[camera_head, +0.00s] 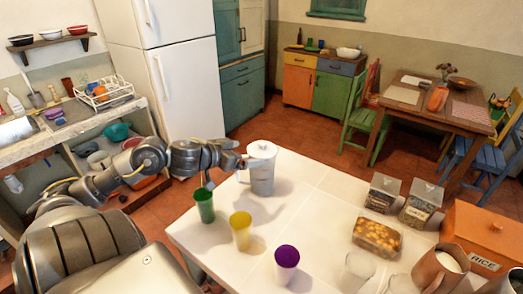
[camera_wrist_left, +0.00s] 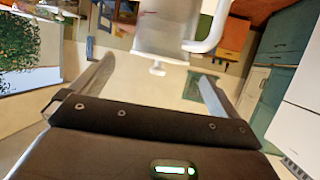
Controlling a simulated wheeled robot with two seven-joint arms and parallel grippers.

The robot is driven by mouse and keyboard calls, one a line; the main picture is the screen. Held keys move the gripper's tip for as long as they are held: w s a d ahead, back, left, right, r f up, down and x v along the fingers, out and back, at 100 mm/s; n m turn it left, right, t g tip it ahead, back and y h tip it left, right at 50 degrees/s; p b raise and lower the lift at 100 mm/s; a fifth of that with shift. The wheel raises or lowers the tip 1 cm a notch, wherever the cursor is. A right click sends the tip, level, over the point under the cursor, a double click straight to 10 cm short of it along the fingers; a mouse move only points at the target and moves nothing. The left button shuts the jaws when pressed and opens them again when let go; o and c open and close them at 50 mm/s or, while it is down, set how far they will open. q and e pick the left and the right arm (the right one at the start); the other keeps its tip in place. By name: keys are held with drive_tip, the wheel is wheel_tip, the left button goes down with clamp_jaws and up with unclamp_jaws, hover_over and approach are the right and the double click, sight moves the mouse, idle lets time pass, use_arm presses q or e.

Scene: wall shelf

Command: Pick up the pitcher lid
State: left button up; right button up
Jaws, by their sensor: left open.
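The white pitcher (camera_head: 262,178) stands upright on the white table, with its white lid (camera_head: 262,149) on top. In the left wrist view the pitcher (camera_wrist_left: 165,18) appears upside down at the top, its handle to the right. The lid (camera_wrist_left: 160,54) is at its lower end there, with a small knob pointing down the picture. My left gripper (camera_head: 240,163) is at the left side of the pitcher in the head view. Its fingers (camera_wrist_left: 155,85) are spread wide and nothing is between them. The knob shows just beyond the gap. My right gripper is not in view.
A green cup (camera_head: 204,206) stands below my left forearm. A yellow cup (camera_head: 241,230) and a purple cup (camera_head: 286,262) stand nearer. Jars, a food container (camera_head: 377,238) and an orange rice box (camera_head: 482,238) fill the right side. The table middle (camera_head: 318,205) is clear.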

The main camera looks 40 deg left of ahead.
sight(260, 149)
use_arm(q)
drive_tip(key=x, duration=0.4)
drive_tip(key=shift+w+a+r, duration=0.1)
drive_tip(key=shift+w+r, duration=0.1)
drive_tip(key=shift+w+f+p, duration=0.25)
drive_tip(key=shift+w+p, duration=0.05)
drive_tip(key=shift+w, duration=0.1)
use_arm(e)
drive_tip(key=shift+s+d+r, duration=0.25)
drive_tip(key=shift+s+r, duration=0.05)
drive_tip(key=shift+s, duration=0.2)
use_arm(q)
drive_tip(key=c, duration=0.8)
drive_tip(key=shift+o, duration=0.2)
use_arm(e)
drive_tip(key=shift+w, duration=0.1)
use_arm(q)
drive_tip(key=shift+r, duration=0.15)
